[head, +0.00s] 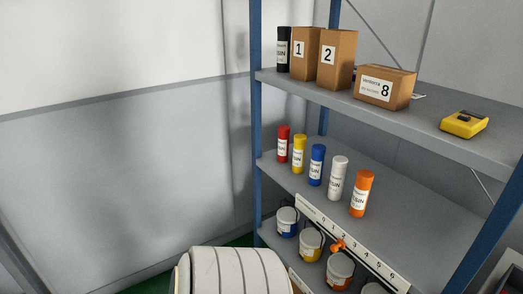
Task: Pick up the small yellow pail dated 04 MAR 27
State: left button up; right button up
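A small yellow pail (310,246) with a pale lid stands on the lower shelf, between a blue pail (287,222) and an orange pail (339,272). A pale lid of another pail (374,288) shows at the bottom edge. The yellow pail has a label, but its date is too small to read. Neither of my grippers is in view.
A blue-post shelf unit (256,130) stands right of centre. Its middle shelf (420,215) holds several coloured cylinders, and a numbered strip (352,243) runs along its front. Boxes (338,60) and a yellow device (464,124) sit above. A wall fills the left.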

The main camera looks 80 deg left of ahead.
aim_at(312, 240)
jog(key=u, duration=2)
